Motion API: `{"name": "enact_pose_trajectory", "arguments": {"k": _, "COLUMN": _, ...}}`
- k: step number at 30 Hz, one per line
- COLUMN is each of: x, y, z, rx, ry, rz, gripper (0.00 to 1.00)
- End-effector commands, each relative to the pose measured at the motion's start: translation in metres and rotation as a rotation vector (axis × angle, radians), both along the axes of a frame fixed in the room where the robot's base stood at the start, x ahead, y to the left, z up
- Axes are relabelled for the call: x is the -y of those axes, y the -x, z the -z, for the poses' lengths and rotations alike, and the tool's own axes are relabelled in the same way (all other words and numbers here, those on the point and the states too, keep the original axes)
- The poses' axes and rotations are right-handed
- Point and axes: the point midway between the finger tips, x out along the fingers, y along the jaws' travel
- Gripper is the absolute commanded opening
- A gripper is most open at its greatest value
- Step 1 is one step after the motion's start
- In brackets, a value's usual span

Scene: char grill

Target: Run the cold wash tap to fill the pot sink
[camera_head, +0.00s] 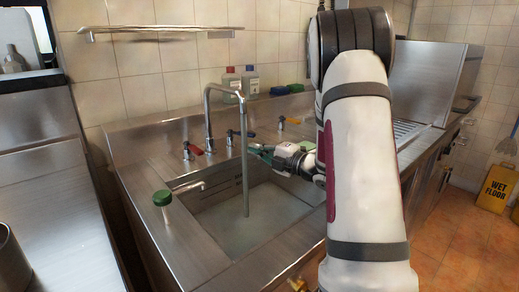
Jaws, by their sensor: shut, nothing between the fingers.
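The pot sink (215,200) is a steel basin in the counter, with what looks like shallow water (250,232) over its bottom. A tall gooseneck spout (207,112) stands at its back edge. A water stream (246,180) falls from the spout into the basin. A red-marked tap handle (194,150) and a blue-marked tap handle (232,136) sit at the back ledge beside the spout. My gripper (256,149) is shut and empty just right of the stream, near the blue-marked handle. Whether it touches the handle cannot be told.
A green-knobbed tap (162,198) stands on the left rim. A yellow-marked handle (282,122) and two bottles (241,82) are at the back. A wall shelf (150,30) hangs above. A yellow wet-floor sign (497,188) stands at far right.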

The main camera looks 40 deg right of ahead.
Motion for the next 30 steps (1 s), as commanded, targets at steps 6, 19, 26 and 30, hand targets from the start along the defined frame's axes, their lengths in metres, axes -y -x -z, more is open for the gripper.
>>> {"name": "enact_pose_trajectory", "arguments": {"k": 6, "x": -0.011, "y": -0.044, "z": 0.001, "rx": 0.001, "ry": -0.001, "rz": -0.004, "gripper": 0.0}}
{"name": "enact_pose_trajectory", "arguments": {"k": 19, "x": 0.018, "y": -0.082, "z": 0.0, "rx": 0.001, "ry": -0.002, "rz": 0.001, "gripper": 0.0}}
{"name": "enact_pose_trajectory", "arguments": {"k": 26, "x": 0.022, "y": -0.084, "z": 0.0, "rx": -0.001, "ry": -0.003, "rz": 0.0, "gripper": 0.0}}
{"name": "enact_pose_trajectory", "arguments": {"k": 30, "x": 0.022, "y": -0.084, "z": 0.0, "rx": -0.001, "ry": -0.003, "rz": 0.0, "gripper": 0.0}}
